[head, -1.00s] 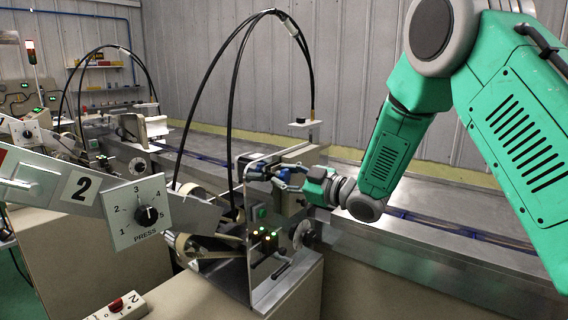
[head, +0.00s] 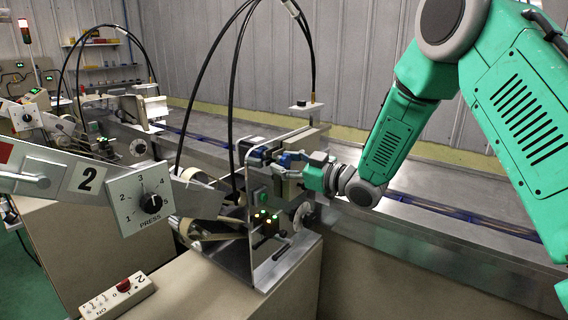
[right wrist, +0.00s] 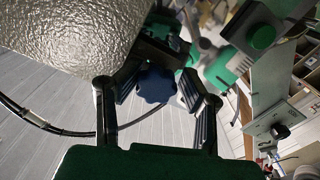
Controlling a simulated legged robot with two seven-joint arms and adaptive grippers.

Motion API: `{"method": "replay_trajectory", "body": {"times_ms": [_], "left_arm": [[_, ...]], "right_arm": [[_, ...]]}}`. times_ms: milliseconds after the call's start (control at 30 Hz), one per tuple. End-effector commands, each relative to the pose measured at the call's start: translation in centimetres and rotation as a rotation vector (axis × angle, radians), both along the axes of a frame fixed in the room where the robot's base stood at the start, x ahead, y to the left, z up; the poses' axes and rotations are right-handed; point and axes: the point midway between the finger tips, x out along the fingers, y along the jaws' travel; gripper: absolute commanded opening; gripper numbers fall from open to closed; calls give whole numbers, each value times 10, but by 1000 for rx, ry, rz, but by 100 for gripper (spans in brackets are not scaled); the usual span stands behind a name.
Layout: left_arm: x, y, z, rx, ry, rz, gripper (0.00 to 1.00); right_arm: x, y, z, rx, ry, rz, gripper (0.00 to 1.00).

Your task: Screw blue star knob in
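The blue star knob (right wrist: 157,85) shows between the two fingertips of my right gripper (right wrist: 160,80) in the right wrist view. Its lobed edge faces me, and it sits in front of a dark mount. The fingers stand apart on either side of it; I see no clear contact. In the head view my right gripper (head: 292,163) reaches from the right to the machine's upright metal plate (head: 250,230), with its fingers spread around the knob area. The knob is small and partly hidden by the fingers there. My left gripper is not in view.
A press dial panel (head: 148,200) stands at left, with a white switch box (head: 118,297) below it. Black cables (head: 232,100) arch over the machine. A long metal conveyor (head: 420,215) runs behind.

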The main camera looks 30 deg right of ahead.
Motion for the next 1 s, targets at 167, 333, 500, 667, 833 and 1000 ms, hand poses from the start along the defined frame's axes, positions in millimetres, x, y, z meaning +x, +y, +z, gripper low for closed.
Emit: {"method": "replay_trajectory", "body": {"times_ms": [167, 333, 500, 667, 833, 1000], "left_arm": [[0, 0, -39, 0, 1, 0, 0], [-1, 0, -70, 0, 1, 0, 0], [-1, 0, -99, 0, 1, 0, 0], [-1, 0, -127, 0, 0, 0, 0], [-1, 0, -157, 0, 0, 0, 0], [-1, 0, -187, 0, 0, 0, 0]], "right_arm": [[1, -1, -4, -311, -138, -1, 43], [0, -1, -3, -574, -249, 0, 43], [1, 0, -4, -809, -344, 3, 43], [1, 0, -4, -1008, -426, 5, 43], [1, 1, -4, -1205, -507, 6, 43], [1, 0, -4, -1389, -584, 7, 43]]}}
